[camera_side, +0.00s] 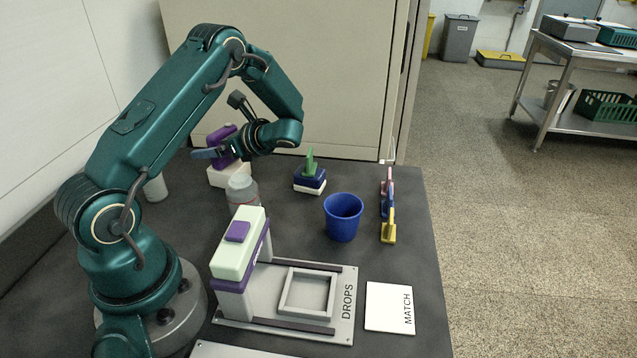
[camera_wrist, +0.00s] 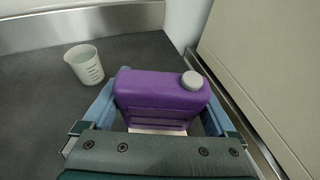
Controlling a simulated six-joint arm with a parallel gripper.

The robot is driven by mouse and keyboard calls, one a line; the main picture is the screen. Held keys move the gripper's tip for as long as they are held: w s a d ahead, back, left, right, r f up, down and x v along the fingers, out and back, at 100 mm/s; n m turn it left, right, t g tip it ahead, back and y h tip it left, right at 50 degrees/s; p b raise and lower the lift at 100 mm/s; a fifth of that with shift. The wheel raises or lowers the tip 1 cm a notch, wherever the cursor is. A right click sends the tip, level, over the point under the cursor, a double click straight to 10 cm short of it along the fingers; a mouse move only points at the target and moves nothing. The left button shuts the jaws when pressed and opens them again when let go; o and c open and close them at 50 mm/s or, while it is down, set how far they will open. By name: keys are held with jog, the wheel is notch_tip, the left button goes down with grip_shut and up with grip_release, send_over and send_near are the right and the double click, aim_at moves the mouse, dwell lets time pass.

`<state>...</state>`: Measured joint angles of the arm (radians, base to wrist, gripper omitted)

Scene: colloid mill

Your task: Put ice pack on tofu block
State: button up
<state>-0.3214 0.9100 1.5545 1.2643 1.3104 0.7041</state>
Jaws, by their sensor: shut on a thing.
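The ice pack is a purple, jug-shaped pack with a grey round cap; in the wrist view the ice pack (camera_wrist: 160,92) lies between the two blue fingers of my gripper (camera_wrist: 157,108). In the side view my gripper (camera_side: 210,153) is shut on the ice pack (camera_side: 222,134), partly hiding it. The tofu block, a white block (camera_side: 222,176), is directly below the pack at the back left of the table. A white strip of the block (camera_wrist: 158,131) shows under the pack in the wrist view. I cannot tell whether pack and block touch.
A grey-lidded jar (camera_side: 242,190) stands just in front of the block. A measuring cup (camera_wrist: 84,65) stands nearby. A green-and-blue stack (camera_side: 310,178), blue bin (camera_side: 343,217) and DROPS fixture (camera_side: 345,318) lie further right and forward. A cabinet (camera_side: 300,70) closes off the back.

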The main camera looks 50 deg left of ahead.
jog(key=shift+f, duration=0.1)
jog(key=o, duration=1.2)
jog(key=shift+c, duration=0.2)
jog(key=shift+w+d+r, duration=0.15)
jog(key=shift+d+r, duration=0.1)
jog(key=v, duration=1.1)
jog(key=shift+d, duration=0.2)
jog(key=shift+w, duration=0.1)
